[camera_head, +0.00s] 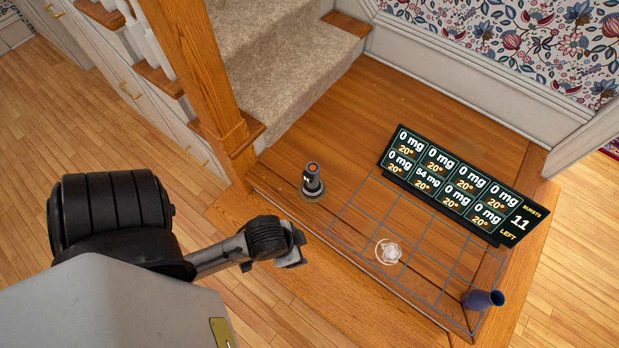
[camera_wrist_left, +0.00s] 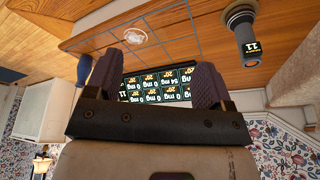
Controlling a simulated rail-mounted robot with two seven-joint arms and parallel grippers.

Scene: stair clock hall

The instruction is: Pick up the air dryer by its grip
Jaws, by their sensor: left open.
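A dark upright cylinder with a grey band and an orange top (camera_head: 312,180), which looks like the air dryer, stands on a round base on the wooden landing. It also shows in the left wrist view (camera_wrist_left: 244,35), with "11" on its side, at the upper right. My left gripper (camera_head: 297,249) is in front of it in the head view, apart from it. In the left wrist view its two dark fingers (camera_wrist_left: 155,68) are wide apart with nothing between them. My right gripper is not in view.
A grid is marked on the landing, with a small whitish clump (camera_head: 389,252) inside a ring. A tilted black display (camera_head: 460,187) stands behind the grid. A wooden newel post (camera_head: 205,75) and carpeted stairs (camera_head: 270,50) are behind.

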